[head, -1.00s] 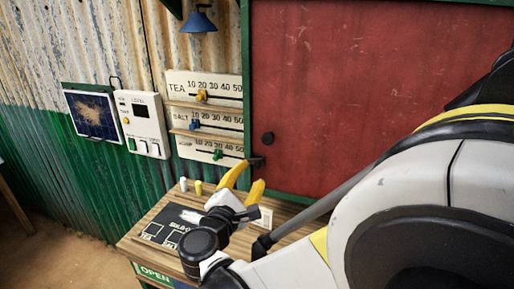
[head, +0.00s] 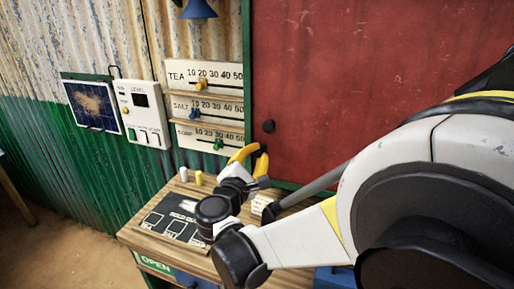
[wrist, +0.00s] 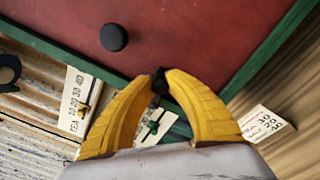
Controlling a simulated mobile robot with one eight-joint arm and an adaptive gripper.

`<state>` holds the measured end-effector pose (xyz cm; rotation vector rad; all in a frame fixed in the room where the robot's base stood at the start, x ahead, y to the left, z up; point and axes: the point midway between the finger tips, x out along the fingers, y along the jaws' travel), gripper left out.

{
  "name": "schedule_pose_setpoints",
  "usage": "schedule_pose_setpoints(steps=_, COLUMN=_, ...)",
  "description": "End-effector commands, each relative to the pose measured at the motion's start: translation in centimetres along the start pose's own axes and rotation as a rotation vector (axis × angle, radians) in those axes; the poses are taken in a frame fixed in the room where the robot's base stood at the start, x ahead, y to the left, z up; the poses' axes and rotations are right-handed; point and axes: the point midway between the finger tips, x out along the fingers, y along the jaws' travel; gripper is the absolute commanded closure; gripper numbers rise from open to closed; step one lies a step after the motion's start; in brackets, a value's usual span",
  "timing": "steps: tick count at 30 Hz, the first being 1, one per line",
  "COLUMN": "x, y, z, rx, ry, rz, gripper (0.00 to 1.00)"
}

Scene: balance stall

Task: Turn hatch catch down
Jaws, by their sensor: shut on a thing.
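The red hatch (head: 380,70) fills the upper right of the head view, with a round black knob (head: 268,126) near its lower left corner. My gripper (head: 262,151) is at that corner, below the knob, with its yellow fingers closed together. In the wrist view the fingertips (wrist: 160,78) are shut on the small black catch (wrist: 160,86) at the green frame's corner. Most of the catch is hidden between the fingers, so its angle cannot be told. The knob (wrist: 114,37) is apart from the fingers in the wrist view.
Sliding scales marked TEA, SALT and SOAP (head: 205,107) are on the corrugated wall left of the hatch. Below is a wooden counter (head: 150,215) with a dark board (head: 172,222) and two small cylinders, one white (head: 198,177). A white level box (head: 140,113) hangs further left.

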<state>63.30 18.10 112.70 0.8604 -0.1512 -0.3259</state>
Motion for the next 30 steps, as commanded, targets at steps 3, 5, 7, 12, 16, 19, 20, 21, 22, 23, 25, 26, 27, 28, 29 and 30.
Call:
schedule_pose_setpoints(steps=3, x=-0.01, y=-0.51, z=-0.3, rx=0.087, ry=0.0, rz=0.0, gripper=1.0)
schedule_pose_setpoints(steps=5, x=-0.01, y=-0.77, z=-0.46, rx=0.15, ry=0.0, rz=0.0, gripper=1.0)
schedule_pose_setpoints(steps=7, x=-0.01, y=-0.98, z=-0.62, rx=0.213, ry=0.0, rz=0.0, gripper=1.0)
schedule_pose_setpoints(steps=12, x=-0.01, y=-1.1, z=-0.69, rx=0.272, ry=0.0, rz=0.0, gripper=1.0)
schedule_pose_setpoints(steps=16, x=-0.02, y=-1.1, z=-0.67, rx=0.271, ry=0.0, rz=-0.001, gripper=1.0)
schedule_pose_setpoints(steps=19, x=-0.02, y=-1.11, z=-0.66, rx=0.27, ry=0.0, rz=-0.001, gripper=0.75)
schedule_pose_setpoints(steps=20, x=-0.02, y=-1.11, z=-0.66, rx=0.27, ry=0.0, rz=-0.001, gripper=0.66)
schedule_pose_setpoints(steps=21, x=-0.02, y=-1.1, z=-0.66, rx=0.27, ry=0.0, rz=-0.001, gripper=0.59)
schedule_pose_setpoints(steps=22, x=-0.02, y=-1.1, z=-0.66, rx=0.27, ry=0.0, rz=-0.001, gripper=0.59)
schedule_pose_setpoints(steps=23, x=-0.02, y=-1.09, z=-0.66, rx=0.27, ry=0.0, rz=-0.001, gripper=0.59)
schedule_pose_setpoints(steps=25, x=-0.02, y=-1.08, z=-0.66, rx=0.269, ry=0.0, rz=-0.001, gripper=0.59)
schedule_pose_setpoints(steps=26, x=-0.02, y=-1.08, z=-0.66, rx=0.269, ry=0.0, rz=-0.001, gripper=0.59)
schedule_pose_setpoints(steps=27, x=-0.02, y=-1.08, z=-0.66, rx=0.269, ry=0.0, rz=-0.001, gripper=0.59)
schedule_pose_setpoints(steps=28, x=-0.02, y=-1.07, z=-0.66, rx=0.269, ry=0.0, rz=0.0, gripper=0.59)
schedule_pose_setpoints(steps=29, x=-0.04, y=-1.07, z=-0.66, rx=0.269, ry=0.0, rz=0.0, gripper=0.59)
schedule_pose_setpoints(steps=30, x=-0.14, y=-1.06, z=-0.67, rx=0.269, ry=0.0, rz=0.0, gripper=0.59)
